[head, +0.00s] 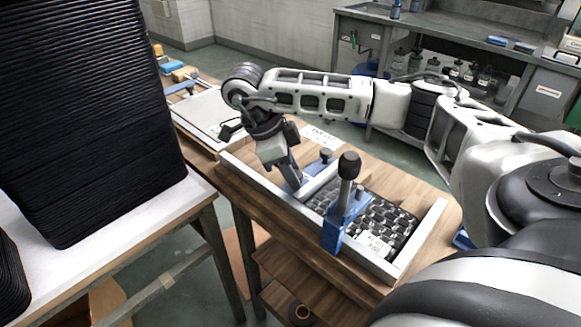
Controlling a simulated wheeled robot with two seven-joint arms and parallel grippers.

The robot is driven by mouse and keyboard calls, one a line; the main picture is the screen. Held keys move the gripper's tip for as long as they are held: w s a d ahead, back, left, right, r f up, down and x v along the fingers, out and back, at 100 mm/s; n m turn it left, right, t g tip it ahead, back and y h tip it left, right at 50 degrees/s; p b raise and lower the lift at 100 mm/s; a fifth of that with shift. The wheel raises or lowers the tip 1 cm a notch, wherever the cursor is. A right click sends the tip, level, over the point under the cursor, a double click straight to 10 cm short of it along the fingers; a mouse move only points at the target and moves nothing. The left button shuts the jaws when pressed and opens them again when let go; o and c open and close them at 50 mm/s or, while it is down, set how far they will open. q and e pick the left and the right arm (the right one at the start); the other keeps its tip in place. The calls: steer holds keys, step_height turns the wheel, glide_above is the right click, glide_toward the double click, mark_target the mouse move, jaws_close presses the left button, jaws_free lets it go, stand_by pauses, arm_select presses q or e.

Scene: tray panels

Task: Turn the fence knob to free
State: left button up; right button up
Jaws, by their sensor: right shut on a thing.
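A wooden-based tray panel with pale rails (422,235) lies on the bench. A pale fence bar (321,181) crosses it, with a blue part (318,166) along its left side and a small black knob (326,155) toward its far end. My right gripper (296,181) points down at the near end of the fence. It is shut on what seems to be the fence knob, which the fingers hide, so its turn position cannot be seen. A blue clamp (335,234) with a tall black knob (349,166) stands on the front rail to the right. My left gripper is not in view.
Black chain-like parts (385,222) fill the tray's right part, with a small white label. A tall black stack (85,110) stands on a white table at left. Another panel (205,112) lies behind my gripper. A grey workbench (450,45) stands at the back.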

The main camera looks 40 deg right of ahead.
stand_by(0.4)
steer(key=o, duration=0.7)
